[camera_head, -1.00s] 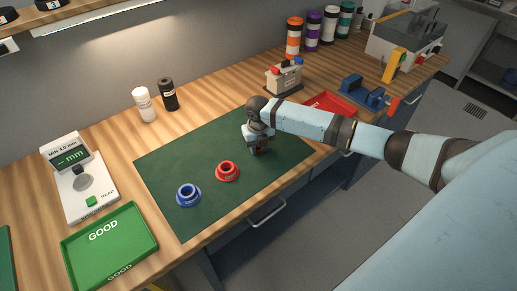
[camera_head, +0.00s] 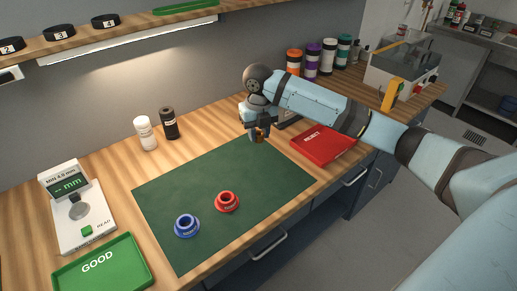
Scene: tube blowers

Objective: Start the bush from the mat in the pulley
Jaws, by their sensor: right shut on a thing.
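A blue flanged ring with a central hole (camera_head: 187,232) and a red one of similar shape (camera_head: 217,207) sit apart on the dark green mat (camera_head: 255,182). They look like pulleys. My right gripper (camera_head: 259,134) is above the mat's back edge, pointing down, shut on a small brownish-orange piece, likely the bush (camera_head: 260,139). Most of the piece is hidden by the fingers. My left gripper is not in view.
A gauge with a display (camera_head: 72,226) and a green GOOD tray (camera_head: 148,272) are at left. A red REJECT tray (camera_head: 345,152) lies right of the mat. White (camera_head: 145,133) and black (camera_head: 169,123) bottles stand behind. A device behind my right arm is mostly hidden.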

